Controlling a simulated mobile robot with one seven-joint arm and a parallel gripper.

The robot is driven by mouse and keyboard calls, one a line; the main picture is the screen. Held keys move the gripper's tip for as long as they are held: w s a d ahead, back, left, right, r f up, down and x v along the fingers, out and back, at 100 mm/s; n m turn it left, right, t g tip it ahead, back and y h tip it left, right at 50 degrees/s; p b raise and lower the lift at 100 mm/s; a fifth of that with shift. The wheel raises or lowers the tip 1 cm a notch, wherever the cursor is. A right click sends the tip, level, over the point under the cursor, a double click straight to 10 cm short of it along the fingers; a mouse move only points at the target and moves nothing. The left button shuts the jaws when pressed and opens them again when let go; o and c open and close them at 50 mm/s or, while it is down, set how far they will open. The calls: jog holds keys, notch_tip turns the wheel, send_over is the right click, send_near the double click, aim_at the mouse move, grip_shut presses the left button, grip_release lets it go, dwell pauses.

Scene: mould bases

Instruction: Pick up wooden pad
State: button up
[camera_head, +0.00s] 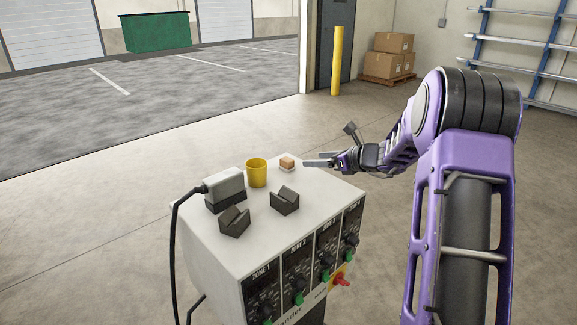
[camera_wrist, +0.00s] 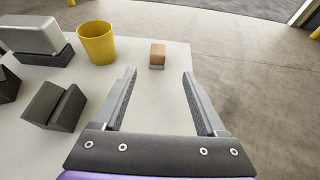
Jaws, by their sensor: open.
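My gripper (camera_head: 305,163) is open and empty, just to the right of the pad in the head view. Nothing is between the fingers except the bare white top.
A yellow cup (camera_head: 257,173) stands left of the pad. A grey box with a cable (camera_head: 225,187) and two dark notched blocks (camera_head: 285,201) (camera_head: 234,222) stand on the cabinet top (camera_head: 262,230). The cabinet front has knobs and a red switch (camera_head: 340,281). Open floor lies beyond.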

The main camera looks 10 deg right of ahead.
aim_at(288, 160)
jog(key=x, duration=0.6)
jog(key=shift+w+a+f, duration=0.15)
jog(key=shift+w+f, duration=0.05)
jog(key=shift+w, duration=0.05)
jog(key=shift+b+x, duration=0.4)
jog(key=shift+x, duration=2.25)
jog(key=shift+s+a+r, duration=0.1)
jog(key=shift+a, duration=0.05)
grip_shut()
